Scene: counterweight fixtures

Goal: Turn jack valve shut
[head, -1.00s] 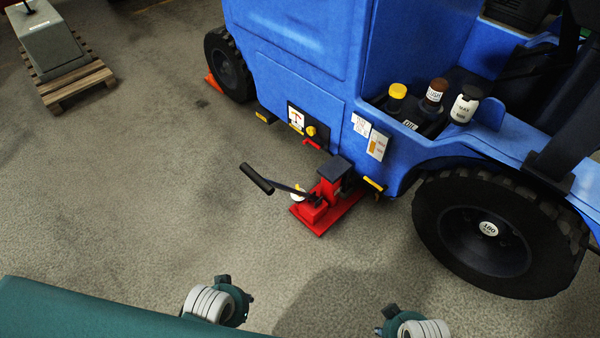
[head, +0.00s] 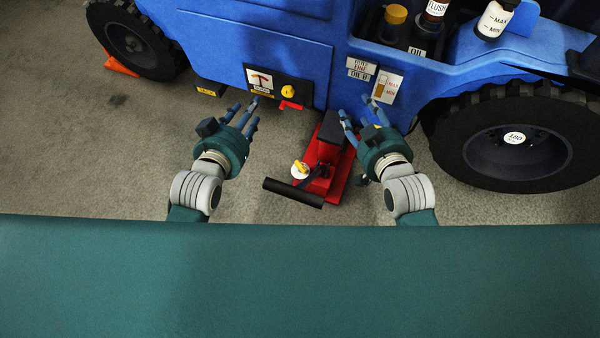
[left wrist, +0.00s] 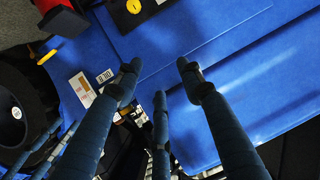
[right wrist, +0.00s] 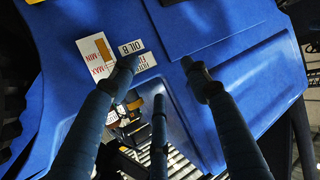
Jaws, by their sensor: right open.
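The red floor jack (head: 323,160) stands on the floor against the blue vehicle, its black handle (head: 293,193) toward me. A white disc with a yellow knob (head: 300,169), which looks like its valve, sits at the jack's near left. My left gripper (head: 241,112) is open and empty, left of the jack in front of the vehicle's side panel. My right gripper (head: 356,110) is open and empty, at the jack's right side and apart from the valve. Both wrist views show spread fingers with nothing between; the valve is not clear in either.
The blue vehicle (head: 250,45) fills the far side, with a large wheel (head: 515,140) at right. A panel with a yellow knob (head: 288,91) and red lever (head: 290,106) is behind the left fingers. Bottles (head: 494,18) stand on top.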

